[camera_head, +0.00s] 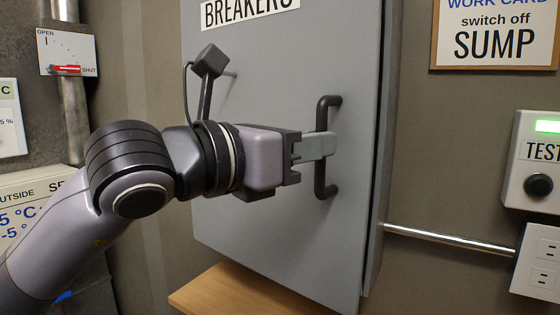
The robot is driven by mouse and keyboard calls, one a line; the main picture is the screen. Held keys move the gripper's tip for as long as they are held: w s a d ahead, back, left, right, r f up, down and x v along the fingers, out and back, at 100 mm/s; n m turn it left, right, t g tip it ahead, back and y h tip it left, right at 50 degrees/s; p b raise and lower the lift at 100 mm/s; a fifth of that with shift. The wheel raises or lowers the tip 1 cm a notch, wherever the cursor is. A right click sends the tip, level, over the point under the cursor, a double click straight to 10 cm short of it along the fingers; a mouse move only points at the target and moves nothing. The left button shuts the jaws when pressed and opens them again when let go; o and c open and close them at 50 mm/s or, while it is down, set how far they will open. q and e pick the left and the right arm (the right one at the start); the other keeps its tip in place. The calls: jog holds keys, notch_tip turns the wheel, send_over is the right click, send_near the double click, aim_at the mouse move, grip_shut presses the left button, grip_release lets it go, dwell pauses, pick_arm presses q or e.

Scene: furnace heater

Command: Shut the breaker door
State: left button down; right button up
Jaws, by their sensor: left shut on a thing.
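The breaker door (300,255) is a grey metal panel with a "BREAKERS" label (245,10) at its top. A black bar handle (326,183) stands upright near its right edge. My left gripper (322,146) reaches in from the left and is shut on the handle at about mid height. The door's right edge lies close to the grey cabinet side (388,130), with a thin dark line between them. I cannot tell whether the door is fully closed. My gripper and wrist cover part of the door. My right gripper is not in view.
A wooden surface (215,292) lies below the door. A metal pipe (450,238) runs right from the cabinet to a white outlet plate (540,262). A test box (538,160) and a "SUMP" work card (495,35) are on the right wall. A pipe with a red lever (66,69) stands left.

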aim_at(348, 139)
pick_arm(q)
jog(key=shift+n+t+y, duration=0.4)
jog(key=shift+n+t, duration=0.1)
jog(key=d, duration=0.1)
jog(key=w+d+b, duration=0.1)
jog(key=d, duration=0.2)
jog(key=shift+w+f+b, duration=0.15)
jog(key=shift+w+b, duration=0.2)
jog(key=shift+b, duration=0.05)
jog(key=c, duration=1.2)
grip_release()
jog(key=shift+o, duration=0.4)
jog(key=shift+d+r, duration=0.15)
jog(key=shift+r, duration=0.05)
jog(key=shift+w, duration=0.1)
